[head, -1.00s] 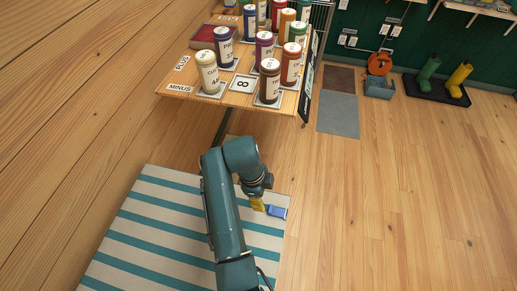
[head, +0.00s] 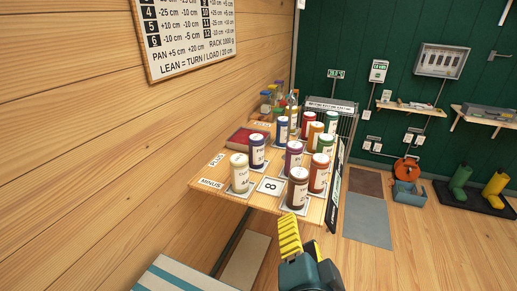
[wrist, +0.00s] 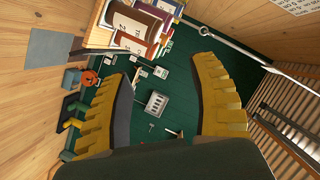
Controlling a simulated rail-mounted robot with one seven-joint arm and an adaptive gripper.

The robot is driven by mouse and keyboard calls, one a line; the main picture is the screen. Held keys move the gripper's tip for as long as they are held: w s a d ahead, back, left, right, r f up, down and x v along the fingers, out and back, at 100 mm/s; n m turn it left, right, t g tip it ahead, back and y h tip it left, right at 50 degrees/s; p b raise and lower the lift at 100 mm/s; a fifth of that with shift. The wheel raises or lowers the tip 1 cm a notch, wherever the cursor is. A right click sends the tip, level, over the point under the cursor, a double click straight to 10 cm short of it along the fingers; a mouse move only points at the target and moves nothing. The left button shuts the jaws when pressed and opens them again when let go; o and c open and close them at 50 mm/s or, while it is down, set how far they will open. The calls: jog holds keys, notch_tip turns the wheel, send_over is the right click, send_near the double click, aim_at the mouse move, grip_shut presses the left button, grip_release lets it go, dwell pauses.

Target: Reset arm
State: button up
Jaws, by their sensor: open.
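My gripper (head: 303,234) shows in the head view at the bottom middle, in front of the near edge of the wooden table (head: 232,193). Its yellow ribbed fingers point upward in the picture. In the wrist view my gripper (wrist: 165,72) has its two yellow fingers spread wide with nothing between them. Beyond them is the green wall (wrist: 185,95). Most of my arm is below the head view's frame.
A metal rod (wrist: 235,45) crosses the wrist view's upper right.

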jog(key=s+a+r+n+t, duration=0.1)
jog(key=s+r+n+t, duration=0.35)
jog(key=r, duration=0.35)
jog(key=s+r+n+t, duration=0.3)
jog(key=s+r+n, duration=0.25)
jog(key=r, duration=0.25)
notch_tip(320, 180, up, 21)
jog(key=n+p, duration=0.1)
jog(key=p, duration=1.9)
jog(key=shift+w+y+p, duration=0.3)
jog(key=shift+w+p, duration=0.05)
jog(key=shift+w, duration=0.05)
jog(key=shift+f+g, duration=0.1)
jog(key=shift+g, duration=0.15)
